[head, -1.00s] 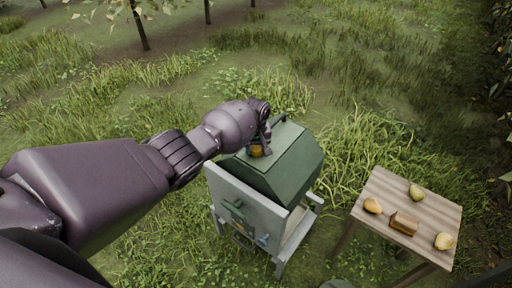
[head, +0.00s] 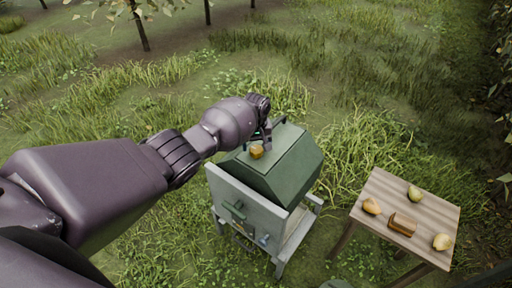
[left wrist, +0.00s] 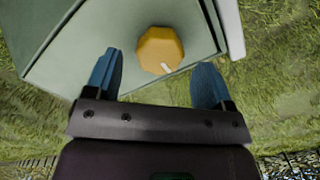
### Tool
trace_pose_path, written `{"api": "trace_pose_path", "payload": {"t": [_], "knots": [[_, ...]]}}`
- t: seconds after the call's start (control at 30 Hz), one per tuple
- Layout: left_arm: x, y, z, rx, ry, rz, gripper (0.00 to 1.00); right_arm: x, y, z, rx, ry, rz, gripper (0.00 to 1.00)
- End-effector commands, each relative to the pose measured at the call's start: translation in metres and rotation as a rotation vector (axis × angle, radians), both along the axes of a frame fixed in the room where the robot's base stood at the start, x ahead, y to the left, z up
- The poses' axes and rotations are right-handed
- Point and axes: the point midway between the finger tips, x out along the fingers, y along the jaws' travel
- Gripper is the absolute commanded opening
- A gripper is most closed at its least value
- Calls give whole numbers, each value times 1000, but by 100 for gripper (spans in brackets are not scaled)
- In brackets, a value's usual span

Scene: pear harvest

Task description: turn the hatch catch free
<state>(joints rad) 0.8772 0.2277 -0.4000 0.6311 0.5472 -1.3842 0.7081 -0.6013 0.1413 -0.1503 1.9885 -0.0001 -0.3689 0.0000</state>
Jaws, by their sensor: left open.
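The hatch catch (head: 256,151) is a yellow-orange knob with faceted sides on the sloping green hatch (head: 285,165) of a box on a grey stand. In the left wrist view the catch (left wrist: 158,45) shows a white mark on its lower right side. My left gripper (head: 262,134) is open just behind the catch in the head view. In the left wrist view its two blue fingers (left wrist: 160,62) stand apart on either side of the catch, with gaps on both sides. The catch is not held. My right gripper is out of view.
A wooden table (head: 440,215) stands to the right with several pears (head: 415,193) and a brown block (head: 403,224) on it. A dark handle bar crosses the hatch top. A green lever (head: 235,209) is on the stand's front. Grass surrounds everything.

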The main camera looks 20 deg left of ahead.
Motion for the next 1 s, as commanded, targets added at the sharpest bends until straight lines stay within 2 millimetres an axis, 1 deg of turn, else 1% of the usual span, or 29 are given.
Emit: {"api": "trace_pose_path", "payload": {"t": [0.03,0.13,0.3,0.4,0.6,0.8,1.0], "knots": [[1,0,15,-1,-6,-1,76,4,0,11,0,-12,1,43],[1,0,34,-1,-6,-1,76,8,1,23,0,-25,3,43],[1,0,60,0,-4,1,76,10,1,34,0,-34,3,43],[0,0,70,0,-2,1,76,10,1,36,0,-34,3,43],[0,0,79,0,0,1,76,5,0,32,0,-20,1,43],[0,0,79,0,0,1,76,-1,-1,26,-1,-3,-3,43],[0,0,79,0,0,1,76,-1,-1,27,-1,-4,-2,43]]}}
